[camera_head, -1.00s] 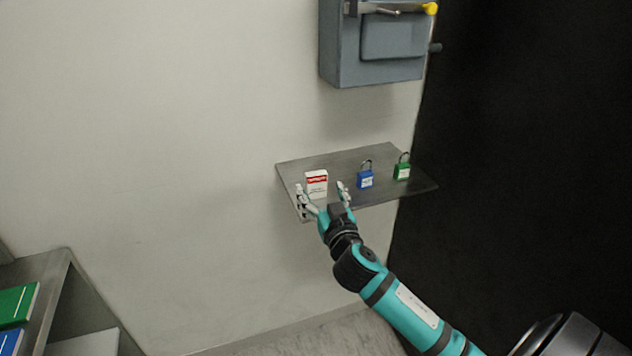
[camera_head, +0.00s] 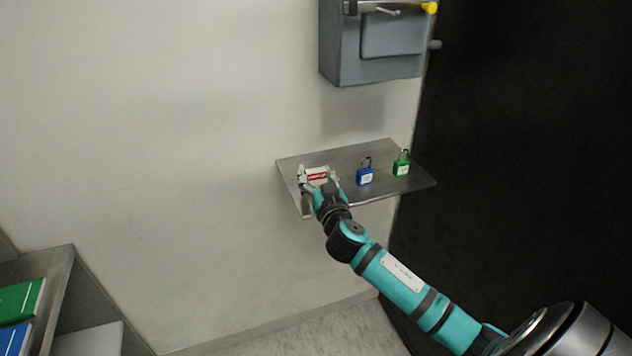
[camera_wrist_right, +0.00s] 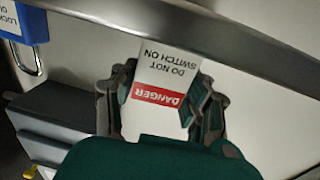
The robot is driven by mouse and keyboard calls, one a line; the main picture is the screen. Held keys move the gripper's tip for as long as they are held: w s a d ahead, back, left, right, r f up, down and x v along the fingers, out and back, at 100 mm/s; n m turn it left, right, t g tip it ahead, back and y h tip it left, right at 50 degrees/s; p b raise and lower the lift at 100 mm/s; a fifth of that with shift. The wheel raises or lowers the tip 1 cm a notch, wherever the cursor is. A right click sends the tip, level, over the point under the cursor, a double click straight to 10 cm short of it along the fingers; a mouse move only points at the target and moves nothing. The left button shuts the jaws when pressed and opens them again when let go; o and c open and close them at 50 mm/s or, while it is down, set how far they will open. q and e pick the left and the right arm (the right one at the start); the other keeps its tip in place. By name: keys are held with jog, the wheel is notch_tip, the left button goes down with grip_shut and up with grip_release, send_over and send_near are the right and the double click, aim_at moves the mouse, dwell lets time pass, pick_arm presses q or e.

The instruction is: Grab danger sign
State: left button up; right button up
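The danger sign (camera_head: 317,176), a white card with a red band, stands at the left part of the wall shelf (camera_head: 345,188). In the right wrist view the danger sign (camera_wrist_right: 163,75) appears upside down, with "DANGER" and "DO NOT SWITCH ON" legible. My right gripper (camera_head: 319,177) is at the sign, one finger on each side of it. In the wrist view the right gripper (camera_wrist_right: 158,103) looks open around the card; whether a finger touches its edge is unclear. The lower part of the sign is hidden by the gripper in the head view. My left gripper is out of view.
A blue padlock (camera_head: 364,176) and a green padlock (camera_head: 402,167) stand on the shelf to the right of the sign. A grey switch box (camera_head: 375,60) hangs on the wall above. A grey rack (camera_head: 48,290) with green and blue items is at the lower left.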

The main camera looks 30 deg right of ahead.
jog(key=shift+c, duration=1.3)
jog(key=shift+r, duration=0.1)
